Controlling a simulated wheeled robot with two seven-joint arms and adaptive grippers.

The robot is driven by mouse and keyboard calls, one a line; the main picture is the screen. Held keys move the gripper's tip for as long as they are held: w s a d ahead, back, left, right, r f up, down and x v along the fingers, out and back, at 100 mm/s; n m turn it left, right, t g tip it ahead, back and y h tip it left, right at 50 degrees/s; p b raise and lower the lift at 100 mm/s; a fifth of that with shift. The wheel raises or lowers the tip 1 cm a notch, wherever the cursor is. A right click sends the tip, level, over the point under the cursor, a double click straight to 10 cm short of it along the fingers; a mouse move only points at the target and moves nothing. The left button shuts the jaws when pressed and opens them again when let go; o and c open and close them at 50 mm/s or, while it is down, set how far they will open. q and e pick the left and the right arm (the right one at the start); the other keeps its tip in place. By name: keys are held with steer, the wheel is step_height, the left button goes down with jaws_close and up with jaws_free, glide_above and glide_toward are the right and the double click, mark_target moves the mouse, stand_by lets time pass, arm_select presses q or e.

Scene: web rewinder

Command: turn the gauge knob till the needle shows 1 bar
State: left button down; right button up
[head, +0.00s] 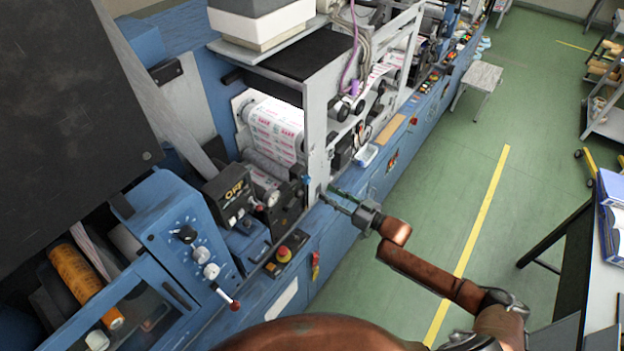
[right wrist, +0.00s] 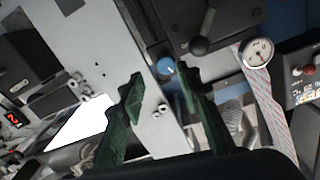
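The gauge (head: 272,197) is a small round white dial on the black unit of the blue machine. In the right wrist view the gauge (right wrist: 257,53) shows right of my fingers; its needle is too small to read. A small blue knob (right wrist: 165,66) shows just beyond and between my fingertips. In the head view the blue knob (head: 307,180) sits right of the gauge. My right gripper (head: 327,197) is open, its green fingers pointing left at the machine close to the knob. The right wrist view shows the gripper (right wrist: 160,74) empty. My left gripper is not in view.
A black lever (right wrist: 200,45) stands close to the right fingertip. A grey upright frame plate (head: 318,130) rises beside the knob. A red emergency button (head: 284,254) is on the machine's front.

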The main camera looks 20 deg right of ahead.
mark_target(310, 181)
steer(key=x, duration=0.4)
steer(key=r+p+x, duration=0.1)
steer(key=x, duration=0.1)
steer(key=shift+w+a, duration=0.2)
steer(key=shift+a, duration=0.25)
steer(key=shift+w+a, duration=0.4)
steer(key=shift+w, duration=0.1)
steer(key=shift+c, duration=0.4)
steer(key=shift+d, duration=0.1)
jaws_close()
